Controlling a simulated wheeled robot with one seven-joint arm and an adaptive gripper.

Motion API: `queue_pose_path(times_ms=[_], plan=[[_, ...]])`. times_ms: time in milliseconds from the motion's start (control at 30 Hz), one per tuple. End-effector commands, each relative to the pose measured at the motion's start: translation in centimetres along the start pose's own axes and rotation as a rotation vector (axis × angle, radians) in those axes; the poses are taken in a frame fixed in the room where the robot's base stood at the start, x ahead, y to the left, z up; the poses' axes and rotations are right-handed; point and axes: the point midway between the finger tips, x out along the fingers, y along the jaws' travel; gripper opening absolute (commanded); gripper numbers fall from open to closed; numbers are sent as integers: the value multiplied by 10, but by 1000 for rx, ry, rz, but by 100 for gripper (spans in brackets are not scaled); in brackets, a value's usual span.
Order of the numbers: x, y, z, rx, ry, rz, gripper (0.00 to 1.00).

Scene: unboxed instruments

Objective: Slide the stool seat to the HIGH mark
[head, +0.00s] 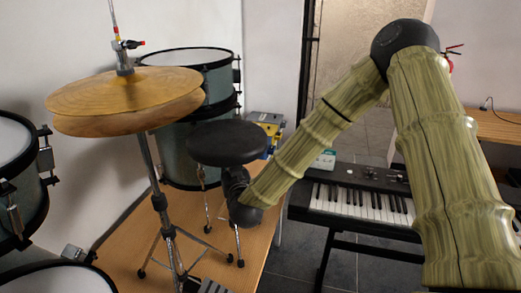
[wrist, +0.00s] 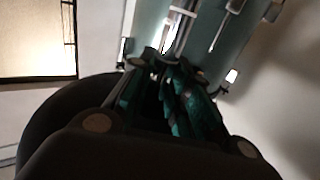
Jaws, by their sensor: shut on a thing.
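The stool seat (head: 229,142) is a round black disc, roughly level, on a thin stand above the wooden platform. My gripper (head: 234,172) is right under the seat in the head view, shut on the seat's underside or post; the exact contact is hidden. In the wrist view my gripper (wrist: 168,72) shows dark, close fingers with green lit sides. A dark curved edge at the left there looks like the seat (wrist: 42,120). I cannot make out the HIGH mark in either view.
A brass hi-hat (head: 120,98) stands close to the left of the seat. Teal drums (head: 190,150) are behind it. A keyboard (head: 365,205) stands to the right, past the edge of the wooden platform (head: 125,232).

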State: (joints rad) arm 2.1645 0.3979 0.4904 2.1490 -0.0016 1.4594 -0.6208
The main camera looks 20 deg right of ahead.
Motion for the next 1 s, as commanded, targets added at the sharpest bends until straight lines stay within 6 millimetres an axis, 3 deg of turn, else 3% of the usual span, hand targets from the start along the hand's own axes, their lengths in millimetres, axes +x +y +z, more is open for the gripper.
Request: queue_pose_path(times_ms=[1000], plan=[[1, 0, -28, 1, 6, 2, 0]])
